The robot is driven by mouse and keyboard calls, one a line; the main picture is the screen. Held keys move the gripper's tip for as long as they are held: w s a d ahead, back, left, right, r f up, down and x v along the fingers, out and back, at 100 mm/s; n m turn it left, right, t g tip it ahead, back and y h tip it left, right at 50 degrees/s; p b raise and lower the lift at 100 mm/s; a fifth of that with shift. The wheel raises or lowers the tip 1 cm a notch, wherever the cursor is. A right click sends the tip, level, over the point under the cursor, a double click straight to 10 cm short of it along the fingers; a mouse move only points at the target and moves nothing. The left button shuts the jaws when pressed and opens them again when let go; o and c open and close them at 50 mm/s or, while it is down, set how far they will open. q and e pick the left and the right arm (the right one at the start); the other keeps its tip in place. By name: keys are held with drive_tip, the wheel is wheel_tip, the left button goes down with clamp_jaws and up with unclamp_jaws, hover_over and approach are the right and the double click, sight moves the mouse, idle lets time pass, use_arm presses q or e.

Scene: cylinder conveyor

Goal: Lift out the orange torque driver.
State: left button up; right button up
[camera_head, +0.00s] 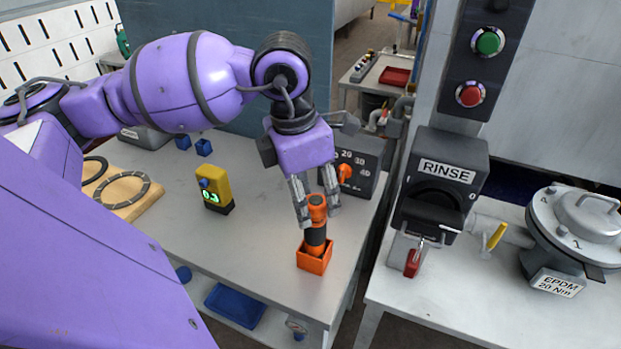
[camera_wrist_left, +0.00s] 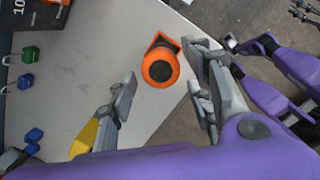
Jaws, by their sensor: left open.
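The orange torque driver (camera_head: 316,226) has an orange top and a dark middle. It stands upright in a small orange square holder (camera_head: 315,259) near the right edge of the grey table. My left gripper (camera_head: 318,210) is open and points down, with its fingers on either side of the driver's top. In the left wrist view the driver's round orange end (camera_wrist_left: 160,66) shows between and beyond the two open fingers (camera_wrist_left: 160,95). I cannot tell whether either finger touches it.
A yellow gauge (camera_head: 214,189) stands left of the holder. A grey dial box (camera_head: 357,165) with an orange knob stands close behind the gripper. To the right, a separate bench holds the RINSE box (camera_head: 440,177) and a round metal housing (camera_head: 578,225). The table between gauge and holder is clear.

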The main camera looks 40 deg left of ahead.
sight(315, 235)
use_arm(q)
drive_tip(key=f, duration=0.1)
drive_tip(key=w+f, duration=0.1)
drive_tip(key=shift+d+f, duration=0.15)
drive_tip(key=shift+f, duration=0.6)
drive_tip(key=c, duration=0.5)
clamp_jaws()
drive_tip(key=shift+c, duration=1.1)
unclamp_jaws()
clamp_jaws()
drive_tip(key=shift+r, duration=0.1)
use_arm(e)
drive_tip(key=shift+s+f, duration=0.2)
drive_tip(key=shift+s, duration=0.15)
